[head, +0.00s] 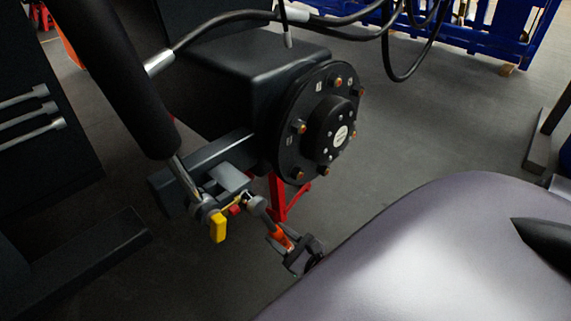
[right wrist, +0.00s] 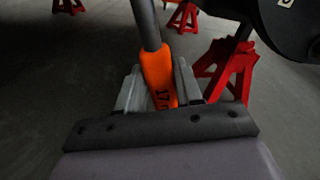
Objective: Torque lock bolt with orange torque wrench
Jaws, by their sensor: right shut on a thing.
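The orange torque wrench (head: 282,238) is in my right gripper (head: 301,252), low in the middle of the head view. In the right wrist view the jaws of my right gripper (right wrist: 160,92) are shut on the orange handle (right wrist: 157,72), which bears dark markings. The wrench's grey shaft runs up from the handle, and its far end is out of that view. In the head view the wrench head end is close to the bracket with a yellow tag (head: 218,227) and a small red part (head: 235,210). I cannot tell whether it touches the lock bolt there. My left gripper is not in view.
A black round hub (head: 318,125) with several coppery bolts stands above the wrench. A hydraulic cylinder (head: 122,75) comes down at left. Red jack stands (right wrist: 228,68) stand behind the wrench. Black hoses (head: 345,22) hang at the top. Blue crates (head: 490,25) are at the back right.

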